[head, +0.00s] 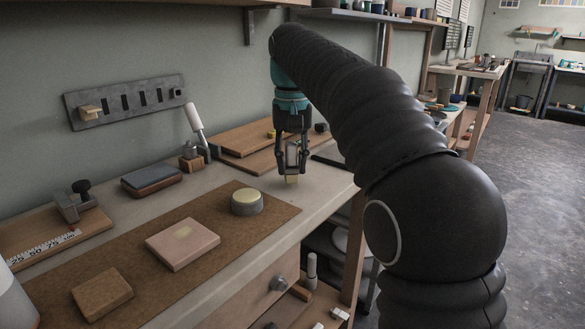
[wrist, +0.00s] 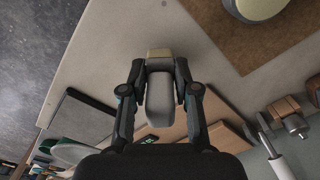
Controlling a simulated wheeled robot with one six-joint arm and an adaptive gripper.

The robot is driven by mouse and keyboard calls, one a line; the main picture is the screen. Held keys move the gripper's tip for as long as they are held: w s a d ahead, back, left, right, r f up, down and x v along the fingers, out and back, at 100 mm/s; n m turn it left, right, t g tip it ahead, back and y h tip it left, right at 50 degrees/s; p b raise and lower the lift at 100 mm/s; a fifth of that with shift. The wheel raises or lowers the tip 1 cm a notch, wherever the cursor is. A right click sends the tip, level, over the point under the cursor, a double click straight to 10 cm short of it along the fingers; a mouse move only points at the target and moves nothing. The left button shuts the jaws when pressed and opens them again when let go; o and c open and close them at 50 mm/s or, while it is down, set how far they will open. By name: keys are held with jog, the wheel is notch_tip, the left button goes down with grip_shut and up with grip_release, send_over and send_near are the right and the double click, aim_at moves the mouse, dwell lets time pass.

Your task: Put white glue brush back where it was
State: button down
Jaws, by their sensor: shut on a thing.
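My gripper (head: 291,160) is shut on the white glue brush (head: 291,154), over the back right part of the bench. In the wrist view the brush (wrist: 160,103) shows as a pale rounded body between the two fingers of my gripper (wrist: 160,78), with a tan end beyond them. In the head view the tan end points down, close above the bench top; I cannot tell whether it touches. The fingers hide part of the brush. A grey slotted rack (head: 128,101) is on the wall at the left, with a wooden piece (head: 88,109) at its left end.
A white-handled tool (head: 194,117) leans by a small wooden block at the back. Wooden boards (head: 240,140) lie behind my gripper. A brown mat (head: 235,232) holds a round tin (head: 247,202), a pink block (head: 182,244) and a tan block (head: 102,293). Bare bench lies around my gripper.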

aim_at(292, 144)
jog(key=shift+f, duration=0.6)
jog(key=shift+f, duration=0.15)
jog(key=c, duration=0.9)
grip_release()
jog(key=shift+o, duration=0.2)
jog(key=shift+r+p, duration=0.4)
jog(key=shift+r, duration=3.5)
jog(key=shift+s+d, duration=0.1)
jog(key=shift+s, duration=0.05)
